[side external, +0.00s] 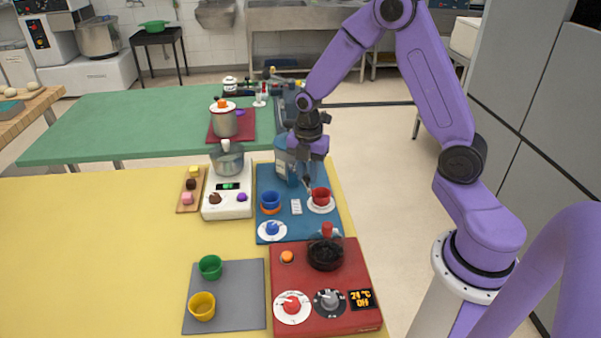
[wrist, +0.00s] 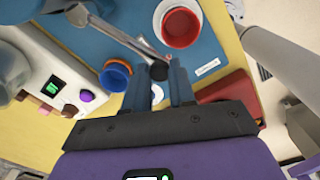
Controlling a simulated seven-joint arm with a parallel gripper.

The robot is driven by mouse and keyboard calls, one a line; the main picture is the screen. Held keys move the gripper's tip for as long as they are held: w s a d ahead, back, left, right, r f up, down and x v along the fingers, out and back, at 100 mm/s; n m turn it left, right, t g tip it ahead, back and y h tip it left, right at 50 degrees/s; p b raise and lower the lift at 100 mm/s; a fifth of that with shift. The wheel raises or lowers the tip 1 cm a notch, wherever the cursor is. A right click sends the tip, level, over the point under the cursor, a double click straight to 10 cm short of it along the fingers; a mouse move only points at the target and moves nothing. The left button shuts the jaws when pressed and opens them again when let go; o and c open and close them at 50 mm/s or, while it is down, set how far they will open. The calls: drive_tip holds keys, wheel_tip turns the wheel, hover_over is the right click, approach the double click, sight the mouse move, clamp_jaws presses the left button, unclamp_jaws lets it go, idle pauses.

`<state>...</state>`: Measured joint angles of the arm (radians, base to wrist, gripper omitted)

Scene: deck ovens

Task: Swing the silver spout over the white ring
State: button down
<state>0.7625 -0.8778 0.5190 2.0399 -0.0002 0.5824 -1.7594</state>
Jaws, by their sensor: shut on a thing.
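The silver spout (wrist: 125,38) is a thin arm with a black tip, reaching in from the top left of the wrist view. My gripper (wrist: 161,77) is shut on its black end, which sits between the two fingers. In the side view my gripper (side external: 306,180) is above the blue mat, by the blue-grey machine (side external: 283,164). The white ring (wrist: 158,20) lies around the base of a red cup (wrist: 181,27). The ring (side external: 320,206) also shows on the right of the mat in the side view. The spout's tip is beside this ring, not over it.
A blue cup (side external: 270,201) on an orange ring and a small label (side external: 296,207) share the blue mat (side external: 265,180). A white scale (side external: 229,206) bearing a pot is to the left. A red hotplate unit (side external: 350,319) is in front. The yellow table (side external: 90,260) is clear at left.

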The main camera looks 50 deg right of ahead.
drive_tip(key=shift+s+d+n, duration=0.3)
drive_tip(key=shift+d+n, duration=0.6)
drive_tip(key=shift+n, duration=0.2)
drive_tip(key=shift+s+d+n, duration=0.25)
drive_tip(key=shift+d+n, duration=0.6)
drive_tip(key=shift+n, duration=0.25)
drive_tip(key=c, duration=0.9)
unclamp_jaws()
drive_tip(key=shift+d, duration=0.1)
drive_tip(key=shift+c, duration=0.2)
drive_tip(key=shift+r, duration=0.1)
wheel_tip(320, 180, up, 17)
drive_tip(key=shift+r, duration=0.15)
